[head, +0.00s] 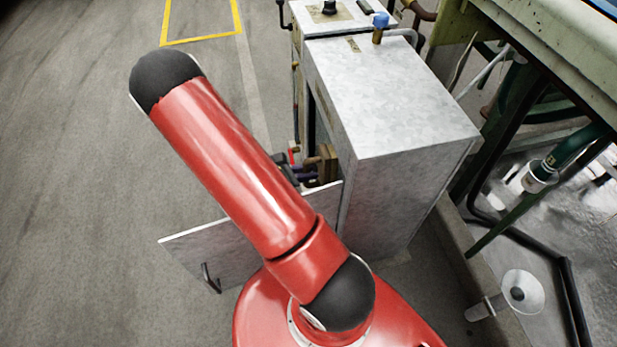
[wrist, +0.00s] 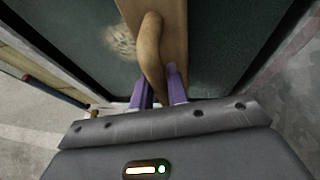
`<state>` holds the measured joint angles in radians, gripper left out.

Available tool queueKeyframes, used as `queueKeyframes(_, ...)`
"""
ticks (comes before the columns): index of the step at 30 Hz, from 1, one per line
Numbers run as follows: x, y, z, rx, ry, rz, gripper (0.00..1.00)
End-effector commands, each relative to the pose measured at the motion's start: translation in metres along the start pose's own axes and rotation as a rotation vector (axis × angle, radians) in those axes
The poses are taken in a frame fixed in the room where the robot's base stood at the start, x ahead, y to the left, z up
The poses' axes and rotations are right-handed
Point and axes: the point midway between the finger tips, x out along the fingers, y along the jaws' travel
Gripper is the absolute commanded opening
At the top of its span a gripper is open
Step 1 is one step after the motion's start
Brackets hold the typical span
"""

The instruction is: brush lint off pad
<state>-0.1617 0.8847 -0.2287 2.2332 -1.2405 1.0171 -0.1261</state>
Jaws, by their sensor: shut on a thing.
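The wooden brush, with a long flat back and a raised handle (wrist: 152,45), lies against a dark green pad (wrist: 225,45) in the wrist view. A pale fuzzy patch of lint (wrist: 120,42) shows on the pad just left of the brush. My gripper (wrist: 160,78) has purple fingers shut on the lower part of the handle. The brush's bristles are hidden. In the head view, my gripper (head: 305,172) and the brown brush (head: 327,163) show small at the open side of a metal cabinet, partly behind my red arm. The pad is hidden there.
The grey metal cabinet (head: 400,90) stands right of my arm. Its door (head: 205,252) hangs open at the left, partly behind my arm. A green frame (head: 560,70) and pipes are on the right. Open floor (head: 70,180) lies left.

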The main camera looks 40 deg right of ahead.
Motion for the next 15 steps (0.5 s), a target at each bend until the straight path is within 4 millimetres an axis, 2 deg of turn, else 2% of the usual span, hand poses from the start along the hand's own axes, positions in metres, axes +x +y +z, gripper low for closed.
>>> queueKeyframes(7, 0.002, 0.008, 0.001, 0.001, -0.001, 0.000, 0.00)
queueKeyframes(15, 0.007, 0.030, 0.004, 0.000, -0.001, 0.000, 0.00)
